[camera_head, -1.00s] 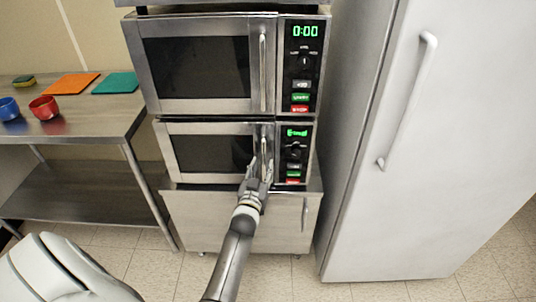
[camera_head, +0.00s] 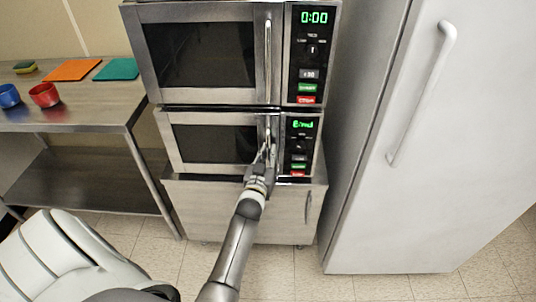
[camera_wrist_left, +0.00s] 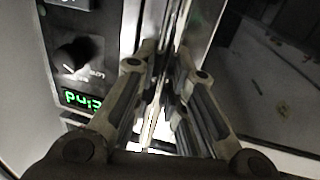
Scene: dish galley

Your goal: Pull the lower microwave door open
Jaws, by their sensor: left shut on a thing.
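The lower microwave (camera_head: 215,142) stands under the upper one, its steel-framed door with a dark window shut or nearly so. Its vertical handle (camera_head: 268,130) is at the door's right side, beside the control panel (camera_head: 299,145) with a green display. My left gripper (camera_head: 266,156) is at the lower part of this handle and shut on it. In the left wrist view the two fingers (camera_wrist_left: 160,95) stand on either side of the handle, and the green display (camera_wrist_left: 83,100) shows at left. My right gripper is not in view.
The upper microwave (camera_head: 200,55) sits directly above. A tall white fridge (camera_head: 430,150) stands close on the right. A steel table (camera_head: 70,113) at left holds red and blue cups and coloured mats. A cabinet (camera_head: 225,215) is below; tiled floor lies in front.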

